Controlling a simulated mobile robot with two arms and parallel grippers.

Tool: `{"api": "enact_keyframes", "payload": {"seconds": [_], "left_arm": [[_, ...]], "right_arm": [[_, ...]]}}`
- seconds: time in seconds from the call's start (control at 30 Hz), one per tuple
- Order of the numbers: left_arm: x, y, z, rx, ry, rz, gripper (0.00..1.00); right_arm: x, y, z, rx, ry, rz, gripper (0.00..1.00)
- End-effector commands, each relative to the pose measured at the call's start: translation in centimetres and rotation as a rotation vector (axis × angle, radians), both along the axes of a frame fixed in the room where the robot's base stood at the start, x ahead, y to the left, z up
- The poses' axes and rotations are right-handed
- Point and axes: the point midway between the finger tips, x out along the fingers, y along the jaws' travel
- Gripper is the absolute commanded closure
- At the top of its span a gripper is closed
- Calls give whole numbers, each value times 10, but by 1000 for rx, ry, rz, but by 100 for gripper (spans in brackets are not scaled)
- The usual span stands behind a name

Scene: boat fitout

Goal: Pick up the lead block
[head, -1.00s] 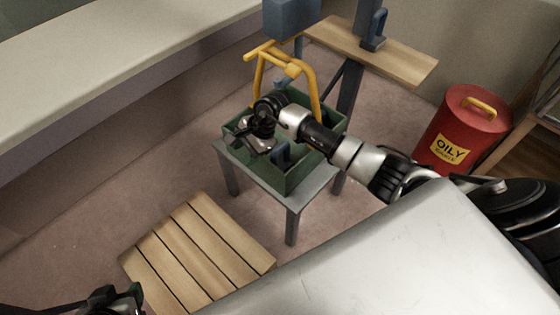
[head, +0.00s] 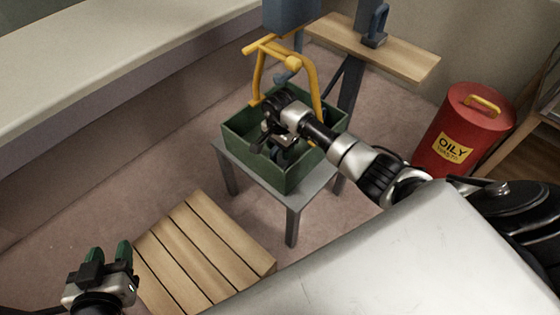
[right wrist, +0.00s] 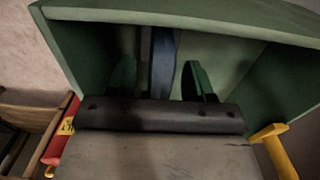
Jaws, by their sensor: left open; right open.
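A dark blue upright piece (right wrist: 161,60), which looks like the handle of the lead block, stands inside the green crate (head: 252,160). The block's base is hidden in the right wrist view. My right gripper (right wrist: 160,82) is open, with one green finger on either side of the blue piece and gaps visible. In the head view my right gripper (head: 272,145) reaches down into the crate and covers most of the block. My left gripper (head: 110,252) is open and empty at the lower left, far from the crate.
The crate sits on a small grey table (head: 290,195). A yellow frame (head: 259,75) rises at its back. A similar blue handled block (head: 376,38) stands on a wooden shelf (head: 400,58). A red oily-waste bin (head: 465,125) is right, a slatted wooden platform (head: 205,245) front left.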

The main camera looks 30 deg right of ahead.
Motion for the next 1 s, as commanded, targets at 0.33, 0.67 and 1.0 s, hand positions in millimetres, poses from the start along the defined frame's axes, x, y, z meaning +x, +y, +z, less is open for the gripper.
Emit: {"api": "enact_keyframes", "payload": {"seconds": [0.33,0.67,1.0], "left_arm": [[4,-2,7,-14,-60,-3,57],[4,-2,7,-14,-58,-3,57],[4,-2,7,-14,-58,-3,57]], "right_arm": [[0,0,-7,0,0,1,48],[0,0,-7,0,0,0,94],[0,0,-7,0,-1,0,100]]}}
